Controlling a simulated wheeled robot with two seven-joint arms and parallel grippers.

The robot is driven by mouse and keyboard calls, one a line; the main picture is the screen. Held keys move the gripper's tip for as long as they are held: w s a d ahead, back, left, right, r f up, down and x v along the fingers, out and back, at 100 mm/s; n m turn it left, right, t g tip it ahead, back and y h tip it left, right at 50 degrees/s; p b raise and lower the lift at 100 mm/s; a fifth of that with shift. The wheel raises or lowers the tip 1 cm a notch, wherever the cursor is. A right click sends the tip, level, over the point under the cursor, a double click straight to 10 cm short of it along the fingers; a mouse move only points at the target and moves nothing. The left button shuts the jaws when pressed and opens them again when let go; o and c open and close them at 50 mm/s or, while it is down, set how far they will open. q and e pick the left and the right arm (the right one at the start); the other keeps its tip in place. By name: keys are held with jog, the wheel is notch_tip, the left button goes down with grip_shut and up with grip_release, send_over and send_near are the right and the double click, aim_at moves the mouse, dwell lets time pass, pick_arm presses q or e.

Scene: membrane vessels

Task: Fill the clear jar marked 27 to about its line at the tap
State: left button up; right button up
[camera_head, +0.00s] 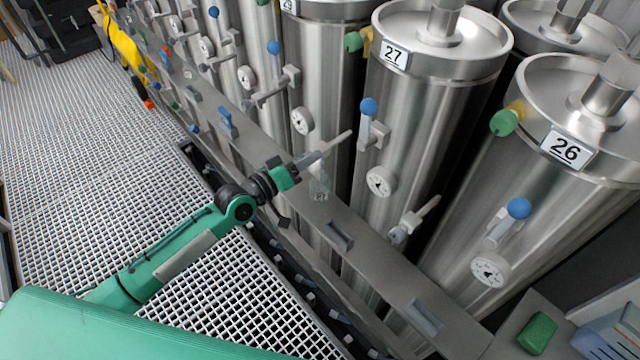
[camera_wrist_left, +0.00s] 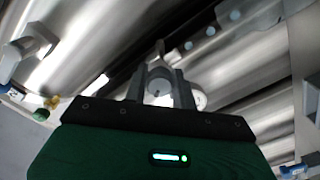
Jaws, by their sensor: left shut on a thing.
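My left gripper (camera_head: 302,170) is shut on a small clear jar (camera_head: 319,188), just in front of the steel vessel to the left of vessel 27 (camera_head: 392,120). The jar is faint, and I cannot read its mark, line or fill level. A grey tap (camera_head: 335,143) slants up right above the jar; I cannot tell whether its outlet is over the jar's mouth. In the left wrist view the jar's round rim (camera_wrist_left: 160,86) shows between the fingers (camera_wrist_left: 161,95). Vessel 27 has its own tap (camera_head: 413,220) lower right, a gauge and a blue-knobbed valve (camera_head: 369,107). My right gripper is out of view.
Vessel 26 (camera_head: 560,185) stands at the right, and several more vessels recede to the upper left. A grey rail (camera_head: 375,250) runs along their front, below the jar. A green block (camera_head: 537,333) lies at the lower right. White grating floor (camera_head: 90,150) is open at the left.

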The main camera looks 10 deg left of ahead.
pick_arm(q)
jog(key=n, duration=0.4)
jog(key=shift+p, duration=0.4)
jog(key=n, duration=0.4)
jog(key=shift+p, duration=0.3)
jog(key=shift+r, duration=0.15)
dwell(6.3)
